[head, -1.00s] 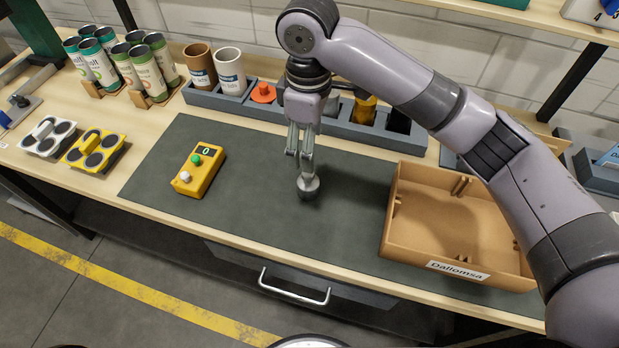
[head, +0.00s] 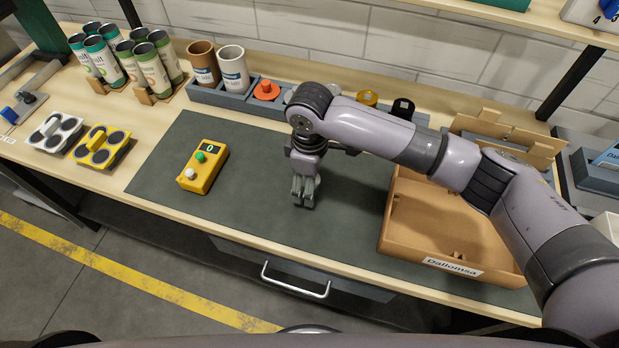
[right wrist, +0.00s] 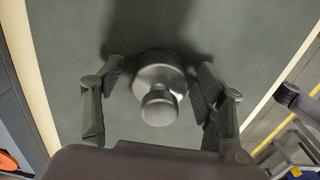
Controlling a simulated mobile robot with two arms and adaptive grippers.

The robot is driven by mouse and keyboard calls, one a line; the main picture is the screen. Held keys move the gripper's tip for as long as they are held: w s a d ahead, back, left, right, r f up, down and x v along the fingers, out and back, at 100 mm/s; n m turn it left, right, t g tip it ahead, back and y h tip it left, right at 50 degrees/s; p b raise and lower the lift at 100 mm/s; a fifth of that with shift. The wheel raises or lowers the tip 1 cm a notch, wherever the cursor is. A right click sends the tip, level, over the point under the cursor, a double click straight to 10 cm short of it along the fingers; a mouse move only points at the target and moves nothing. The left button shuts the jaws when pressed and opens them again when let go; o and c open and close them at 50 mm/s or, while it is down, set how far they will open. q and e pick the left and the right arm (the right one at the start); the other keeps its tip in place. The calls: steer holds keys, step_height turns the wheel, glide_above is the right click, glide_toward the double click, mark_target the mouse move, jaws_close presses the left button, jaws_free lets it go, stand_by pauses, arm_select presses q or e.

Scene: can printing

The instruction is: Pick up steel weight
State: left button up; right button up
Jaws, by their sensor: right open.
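The steel weight (right wrist: 160,85) is a grey metal cylinder with a round knob on top. It stands on the dark mat, between the spread fingers of my right gripper (right wrist: 160,98) in the right wrist view. The gripper is open, with a gap between the weight and the fingers. In the head view my right gripper (head: 304,196) points down at the middle of the mat, and it hides the weight there.
A yellow device (head: 203,167) with a green button lies left of the gripper on the mat (head: 250,215). A brown box (head: 450,215) labelled Dallomsa stands to the right. Behind is a grey rack (head: 225,97) with cups. Several cans (head: 150,68) stand at the back left.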

steer(key=shift+c, duration=0.6)
jaws_close()
stand_by(0.3)
